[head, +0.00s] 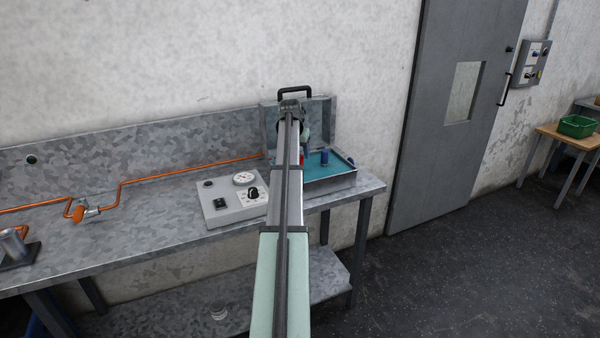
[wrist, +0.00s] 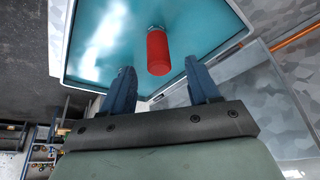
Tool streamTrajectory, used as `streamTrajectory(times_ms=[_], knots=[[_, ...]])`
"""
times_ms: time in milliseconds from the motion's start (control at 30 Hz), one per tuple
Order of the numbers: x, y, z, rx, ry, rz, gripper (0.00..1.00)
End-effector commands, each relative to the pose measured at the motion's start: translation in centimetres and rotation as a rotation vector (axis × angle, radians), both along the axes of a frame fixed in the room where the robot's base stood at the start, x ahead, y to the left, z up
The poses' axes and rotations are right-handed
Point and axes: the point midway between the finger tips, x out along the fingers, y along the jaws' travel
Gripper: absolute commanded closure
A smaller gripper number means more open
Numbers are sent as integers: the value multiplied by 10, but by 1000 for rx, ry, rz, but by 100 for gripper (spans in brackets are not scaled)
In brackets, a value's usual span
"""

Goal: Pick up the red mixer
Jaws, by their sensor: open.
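The red mixer (wrist: 158,52) is a red cylinder with a small metal end, seen in the wrist view over the teal floor of a metal case. In the head view only a sliver of red (head: 301,159) shows beside my arm, which hides the rest. My gripper (wrist: 160,76) is open, with its two blue fingers apart. In the wrist view the near end of the red mixer appears between the fingertips, with no clear contact. In the head view a blue fingertip (head: 307,152) shows over the case.
The open metal case (head: 335,182) with a teal lining stands at the bench's right end, its lid raised at the back. An orange pipe (head: 160,178) runs along the bench.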

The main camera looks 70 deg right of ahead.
Motion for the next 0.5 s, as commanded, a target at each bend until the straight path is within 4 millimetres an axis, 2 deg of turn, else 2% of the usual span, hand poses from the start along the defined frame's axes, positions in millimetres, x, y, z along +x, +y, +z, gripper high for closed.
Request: streamTrajectory(times_ms=[333, 500], knots=[[0, -6, -16, 0, 0, 0, 39], [-1, -13, -33, 1, 0, 0, 39]])
